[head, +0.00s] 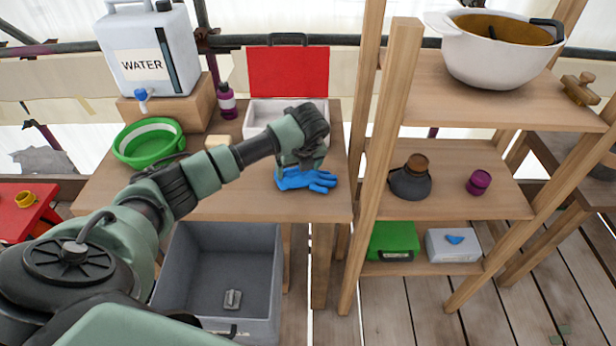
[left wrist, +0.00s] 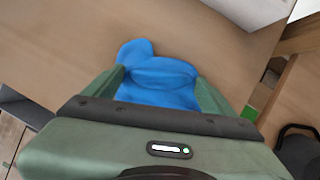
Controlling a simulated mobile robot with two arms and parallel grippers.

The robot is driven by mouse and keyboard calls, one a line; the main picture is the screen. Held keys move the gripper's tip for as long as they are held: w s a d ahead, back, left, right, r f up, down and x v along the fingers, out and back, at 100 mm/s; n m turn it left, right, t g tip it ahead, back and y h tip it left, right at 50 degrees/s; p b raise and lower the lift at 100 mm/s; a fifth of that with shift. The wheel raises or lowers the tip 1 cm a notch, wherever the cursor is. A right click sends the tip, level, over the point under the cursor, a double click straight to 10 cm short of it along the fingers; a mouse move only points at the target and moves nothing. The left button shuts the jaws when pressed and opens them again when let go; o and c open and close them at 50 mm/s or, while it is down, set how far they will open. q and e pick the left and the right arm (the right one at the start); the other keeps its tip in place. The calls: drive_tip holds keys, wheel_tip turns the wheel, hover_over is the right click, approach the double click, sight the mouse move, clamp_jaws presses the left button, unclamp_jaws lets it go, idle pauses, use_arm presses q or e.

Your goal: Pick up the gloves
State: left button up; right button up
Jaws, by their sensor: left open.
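The blue gloves (head: 307,179) lie on the wooden table near its right end, in front of the white tray. In the left wrist view the gloves (left wrist: 158,80) lie between my two green fingers, and part of them is hidden by the gripper body. My left gripper (head: 299,168) is open and right over the gloves, with its fingers pointing down on either side; it also shows in the left wrist view (left wrist: 160,88). I cannot tell whether the fingers touch the gloves. My right gripper is not in view.
On the table (head: 240,205) stand a white tray (head: 257,115) with a red lid (head: 288,72), a green basin (head: 148,145), a purple bottle (head: 227,103) and a water container (head: 150,50). A wooden shelf (head: 460,205) stands close on the right. A grey crate (head: 190,265) sits below.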

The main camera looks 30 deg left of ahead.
use_arm(q)
drive_tip(key=c, duration=1.4)
drive_tip(key=shift+c, duration=0.2)
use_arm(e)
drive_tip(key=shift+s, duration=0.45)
use_arm(q)
drive_tip(key=shift+r, duration=0.15)
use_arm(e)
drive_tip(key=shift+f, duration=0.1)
